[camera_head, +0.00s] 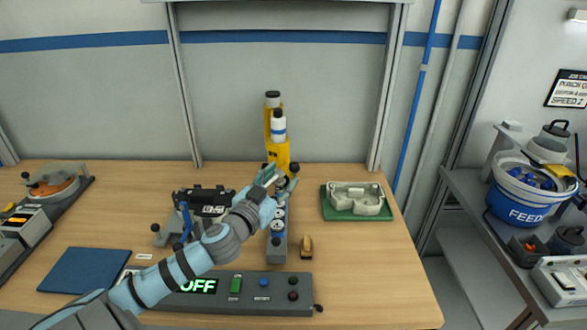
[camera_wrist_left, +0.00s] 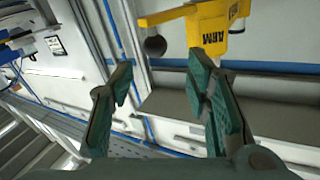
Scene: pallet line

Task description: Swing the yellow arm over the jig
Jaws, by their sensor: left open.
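The yellow arm (camera_head: 276,152) stands at the back middle of the bench, with a white and dark cylinder at its front. In the left wrist view the yellow arm (camera_wrist_left: 208,28) bears the word ARM and has a dark round knob (camera_wrist_left: 155,46) at its left end. My left gripper (camera_head: 276,181) is in front of the yellow arm's foot, over a grey block (camera_head: 277,246). In the left wrist view its green fingers (camera_wrist_left: 162,84) are apart and empty, with the knob above and beyond the gap. I cannot tell which fixture is the jig; my gripper hides part of the grey block.
A dark clamp fixture (camera_head: 204,197) stands left of the block. A green tray (camera_head: 357,214) with a grey casting is at right. A control box (camera_head: 258,304) showing OFF is in front. A blue mat (camera_head: 84,270) lies left. A FEED bucket (camera_head: 520,204) stands on the right shelf.

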